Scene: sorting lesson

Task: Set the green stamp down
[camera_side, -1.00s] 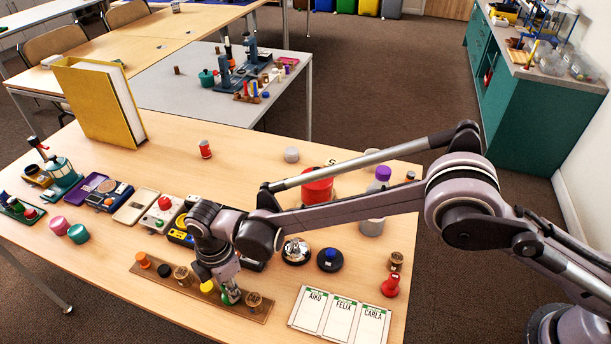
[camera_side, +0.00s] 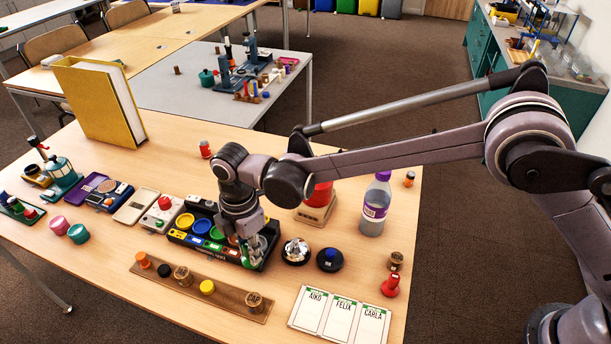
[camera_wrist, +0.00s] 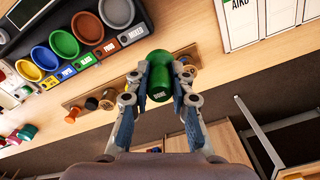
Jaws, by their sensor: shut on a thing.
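The green stamp (camera_wrist: 158,76) is between the two fingers of my gripper (camera_wrist: 160,82) in the wrist view; my gripper is shut on it. In the side view my gripper (camera_side: 254,252) is raised over the right end of a black sorting tray (camera_side: 176,238), and the stamp is mostly hidden by the fingers. The tray has round cups: yellow (camera_side: 185,220), blue (camera_side: 201,227) and green (camera_side: 217,233), with brown (camera_wrist: 87,27) and grey (camera_wrist: 117,12) ones showing in the wrist view. A wooden rack (camera_side: 223,302) in front holds several other stamps.
Three name cards (camera_side: 338,316) lie at the front right. A bell (camera_side: 295,251), a round black thing with a blue top (camera_side: 330,259) and a bottle (camera_side: 375,205) stand right of the tray. A red stamp (camera_side: 390,286) is near the right edge.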

